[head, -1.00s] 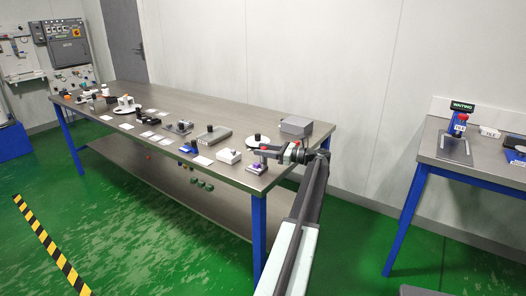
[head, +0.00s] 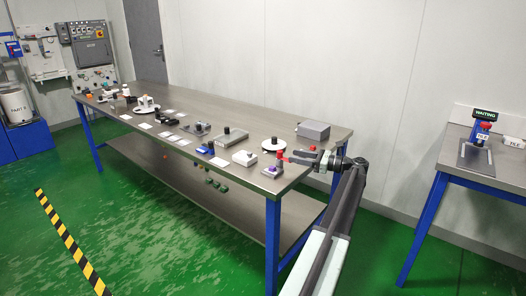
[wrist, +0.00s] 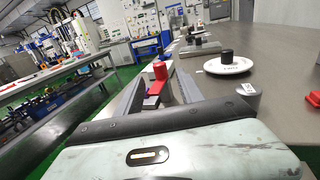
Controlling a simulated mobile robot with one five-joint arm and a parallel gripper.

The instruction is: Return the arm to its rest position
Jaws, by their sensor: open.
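My gripper (head: 292,157) is at the near right end of the long steel workbench (head: 190,112), at the end of my outstretched arm. Its two fingers (wrist: 158,94) are apart in the wrist view. A red knob (wrist: 160,70) with a red part below it shows between or just beyond the fingers; I cannot tell whether they touch it. In the head view a small fixture with a purple part (head: 268,170) sits just below and left of the gripper.
A white disc with a black knob (wrist: 228,63) and a grey cylinder (wrist: 247,96) stand close by. A grey box (head: 313,130) is at the back. Several fixtures line the bench. A second table (head: 480,165) with a "WAITING" sign (head: 485,114) is at right. Green floor lies open in front.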

